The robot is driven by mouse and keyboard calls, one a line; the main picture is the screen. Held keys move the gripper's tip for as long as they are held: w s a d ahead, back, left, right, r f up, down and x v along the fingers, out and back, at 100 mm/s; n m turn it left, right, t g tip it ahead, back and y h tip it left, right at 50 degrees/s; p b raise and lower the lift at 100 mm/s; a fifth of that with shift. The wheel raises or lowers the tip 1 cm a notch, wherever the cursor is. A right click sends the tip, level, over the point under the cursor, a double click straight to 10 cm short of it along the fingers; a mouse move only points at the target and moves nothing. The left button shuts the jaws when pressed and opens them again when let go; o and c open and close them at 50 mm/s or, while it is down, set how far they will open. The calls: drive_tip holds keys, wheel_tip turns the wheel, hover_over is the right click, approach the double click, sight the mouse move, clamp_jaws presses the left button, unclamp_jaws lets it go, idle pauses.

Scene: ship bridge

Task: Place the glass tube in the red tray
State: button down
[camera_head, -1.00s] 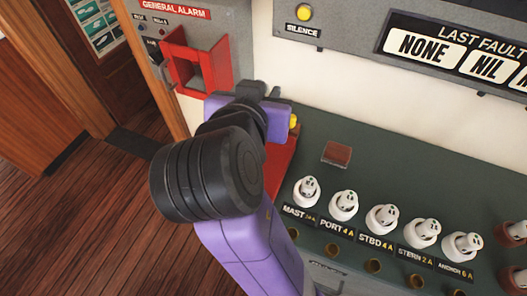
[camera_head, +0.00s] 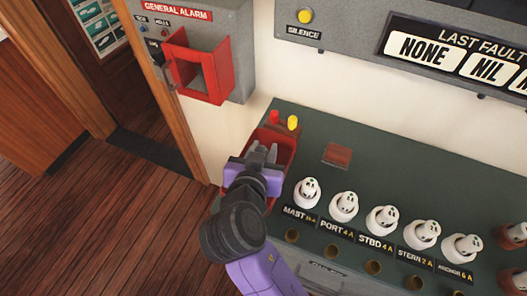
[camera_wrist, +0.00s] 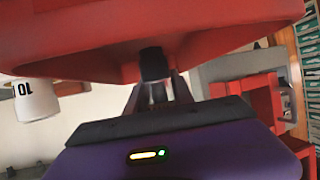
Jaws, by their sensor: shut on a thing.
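The red tray (camera_head: 288,163) lies at the left end of the dark green console top in the head view. Its red wall and rim also fill the upper part of the wrist view (camera_wrist: 70,32). My gripper (camera_head: 264,150) is over the tray in the head view, its fingers pointing to the tray's far end. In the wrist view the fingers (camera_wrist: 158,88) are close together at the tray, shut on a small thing. I take this for the glass tube, but its glass is hidden and I cannot make out its shape. I cannot tell whether it touches the tray.
Red and yellow knobs (camera_head: 293,122) stand just beyond the tray. A brown block (camera_head: 337,154) and a row of white labelled caps (camera_head: 344,206) are to its right. A red open box (camera_head: 199,68) juts from the wall at the upper left. The floor is clear at left.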

drive_tip(key=shift+f, duration=0.6)
drive_tip(key=shift+f, duration=0.1)
drive_tip(key=c, duration=1.1)
unclamp_jaws()
drive_tip(key=shift+s+r, duration=0.1)
drive_tip(key=shift+r, duration=0.1)
drive_tip(key=b+v, duration=0.1)
drive_tip(key=v, duration=1.1)
drive_tip(key=shift+f, duration=0.1)
